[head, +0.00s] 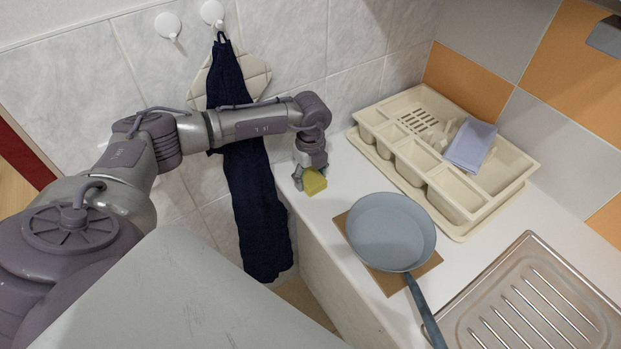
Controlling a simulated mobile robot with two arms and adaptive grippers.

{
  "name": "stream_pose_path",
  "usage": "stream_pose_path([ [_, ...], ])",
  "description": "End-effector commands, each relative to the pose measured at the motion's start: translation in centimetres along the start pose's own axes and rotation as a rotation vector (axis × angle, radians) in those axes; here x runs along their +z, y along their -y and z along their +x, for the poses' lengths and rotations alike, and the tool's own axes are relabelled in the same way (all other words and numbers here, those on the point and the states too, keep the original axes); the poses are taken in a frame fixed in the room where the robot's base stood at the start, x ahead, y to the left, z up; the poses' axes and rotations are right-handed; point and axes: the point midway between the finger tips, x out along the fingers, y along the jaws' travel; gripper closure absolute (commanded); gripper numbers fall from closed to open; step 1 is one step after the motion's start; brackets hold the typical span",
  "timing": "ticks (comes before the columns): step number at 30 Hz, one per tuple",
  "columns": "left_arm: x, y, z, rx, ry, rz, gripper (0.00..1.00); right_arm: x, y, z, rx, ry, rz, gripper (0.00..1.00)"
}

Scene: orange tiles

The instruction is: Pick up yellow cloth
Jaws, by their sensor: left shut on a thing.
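The yellow cloth (314,182) is a small yellow piece at the left end of the white counter. My left gripper (308,178) comes down on it from above and is shut on it. The fingers hide part of the cloth. I cannot tell whether the cloth still touches the counter. My right gripper is not in view.
A grey pan (391,231) stands on a brown board (427,264) to the right of the cloth. A cream dish rack (457,207) with a lilac cloth (470,145) stands behind it. A metal drainboard (535,305) is at front right. A navy towel (255,205) hangs on the wall.

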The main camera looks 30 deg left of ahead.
Motion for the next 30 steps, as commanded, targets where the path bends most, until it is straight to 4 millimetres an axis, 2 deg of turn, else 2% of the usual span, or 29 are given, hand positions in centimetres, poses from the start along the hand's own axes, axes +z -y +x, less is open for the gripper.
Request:
stream_pose_path([
  [8,0.0,0.1,-0.9,-0.002,0.0,0.001,0.73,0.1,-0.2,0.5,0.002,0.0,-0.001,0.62],
  [14,0.1,0.1,-3.9,-0.007,0.002,0.001,0.73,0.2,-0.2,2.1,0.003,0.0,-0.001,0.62],
  [24,-6.6,4.0,-8.3,-0.006,0.0,0.006,0.73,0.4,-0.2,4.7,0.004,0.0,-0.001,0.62],
  [30,-9.1,5.5,-10.2,-0.003,-0.001,0.002,0.73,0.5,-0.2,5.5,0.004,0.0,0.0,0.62],
])
